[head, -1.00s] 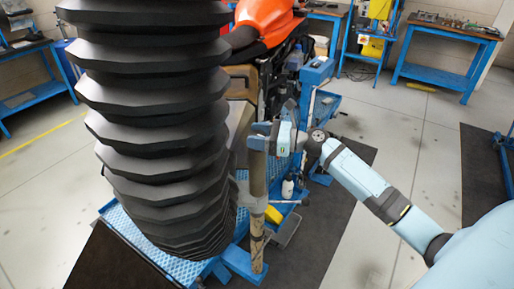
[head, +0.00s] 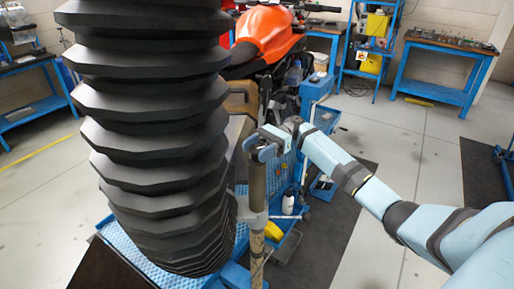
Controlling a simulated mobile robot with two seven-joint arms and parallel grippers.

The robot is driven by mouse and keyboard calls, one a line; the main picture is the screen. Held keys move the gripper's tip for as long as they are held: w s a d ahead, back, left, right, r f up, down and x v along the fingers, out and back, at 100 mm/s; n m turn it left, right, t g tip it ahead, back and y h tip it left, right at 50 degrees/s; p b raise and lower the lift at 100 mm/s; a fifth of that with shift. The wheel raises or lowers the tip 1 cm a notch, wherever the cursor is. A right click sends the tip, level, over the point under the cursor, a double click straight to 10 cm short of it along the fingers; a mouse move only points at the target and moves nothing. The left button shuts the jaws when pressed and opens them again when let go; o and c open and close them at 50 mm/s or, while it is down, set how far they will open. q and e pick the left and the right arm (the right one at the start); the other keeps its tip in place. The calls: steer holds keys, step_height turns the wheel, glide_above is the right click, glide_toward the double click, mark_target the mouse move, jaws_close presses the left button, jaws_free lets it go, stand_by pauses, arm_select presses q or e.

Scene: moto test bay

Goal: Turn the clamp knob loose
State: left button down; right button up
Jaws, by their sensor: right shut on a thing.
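My right gripper (head: 259,149) is at the top of an upright, worn brownish tube (head: 257,186) and is shut on it. Below it, a grey clamp bracket (head: 250,215) goes around the tube about halfway down. The tube stands upright beside the blue work platform. I cannot make out the clamp knob; large black ribbed bellows cover the area to the left of the clamp. My left gripper is not in view.
An orange and black motorcycle (head: 266,35) stands behind the tube. A blue platform with a perforated top (head: 118,232) lies below. A white bottle (head: 288,202) stands right of the tube. Blue workbenches (head: 437,75) line the back. Floor on the right is open.

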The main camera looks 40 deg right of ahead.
steer(key=n+g, duration=0.1)
steer(key=g, duration=0.1)
steer(key=shift+n+g+h, duration=0.3)
steer(key=shift+n+g, duration=0.1)
steer(key=shift+f+n+g+h+b, duration=0.1)
steer(key=shift+n+g+h+b, duration=0.25)
steer(key=shift+g+b, duration=0.2)
steer(key=shift+n+g+h+b, duration=0.75)
steer(key=shift+n+g+b, duration=0.5)
steer(key=shift+g, duration=0.4)
steer(key=o, duration=0.9)
